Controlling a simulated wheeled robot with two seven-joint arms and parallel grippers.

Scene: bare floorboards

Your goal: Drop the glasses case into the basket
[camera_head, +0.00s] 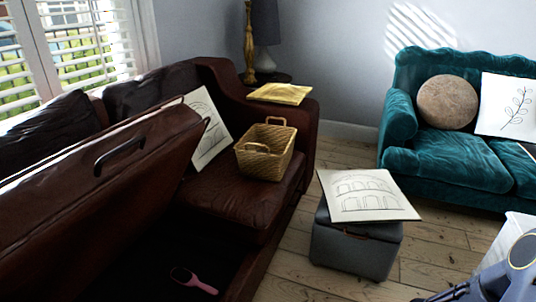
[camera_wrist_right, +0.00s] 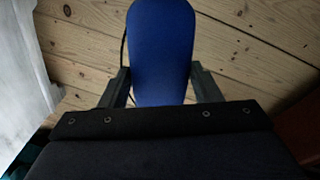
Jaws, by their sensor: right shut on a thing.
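The blue glasses case (camera_wrist_right: 160,50) is a long, rounded shape in the right wrist view. My right gripper (camera_wrist_right: 160,86) is shut on it, one finger on each side, above the floorboards. The case's near end is hidden by the gripper body. In the head view my right arm comes in at the lower right corner, and I cannot make out the case there. The woven tan basket (camera_head: 265,163) stands upright on the brown sofa seat, with a raised handle at each end. It is well left of and beyond my right arm. My left gripper is out of view.
The brown sofa (camera_head: 210,196) has a lifted section on the left over a dark opening with a pink brush (camera_head: 193,281). A grey storage box (camera_head: 350,245) with a drawing (camera_head: 368,197) on top stands between the basket and my right arm. A teal sofa (camera_head: 455,160) is behind.

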